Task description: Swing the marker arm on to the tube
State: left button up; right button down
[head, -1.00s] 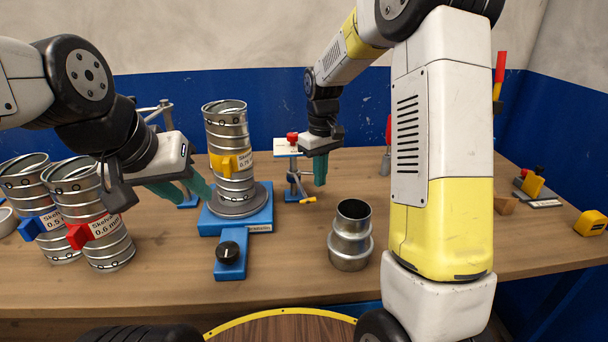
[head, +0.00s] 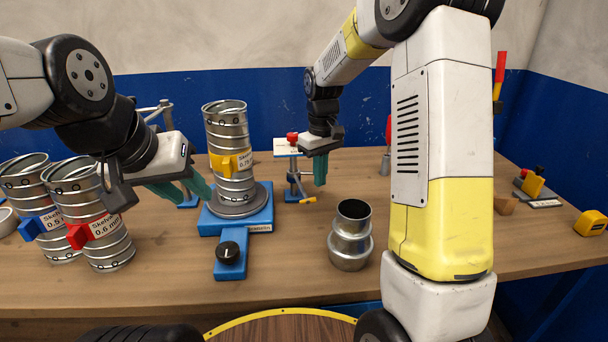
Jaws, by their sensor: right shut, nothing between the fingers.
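The tube (head: 228,135), a ribbed metal spiral duct with a yellow clamp and a white label, stands upright on a grey disc on a blue turntable base (head: 262,226).
Two more ducts, with a blue clamp (head: 38,222) and a red clamp (head: 88,234), stand at left. A stepped metal fitting (head: 351,240) stands front centre. A black knob (head: 228,252) sits on the base's front extension. A yellow tape measure (head: 590,223) lies far right.

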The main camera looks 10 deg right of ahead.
jog(key=shift+f, duration=0.45)
jog(key=shift+f, duration=0.7)
jog(key=s+a, duration=0.1)
jog(key=a, duration=0.5)
jog(key=shift+a, duration=0.15)
dwell(1.2)
dwell(0.4)
notch_tip(320, 180, up, 9)
dwell(1.0)
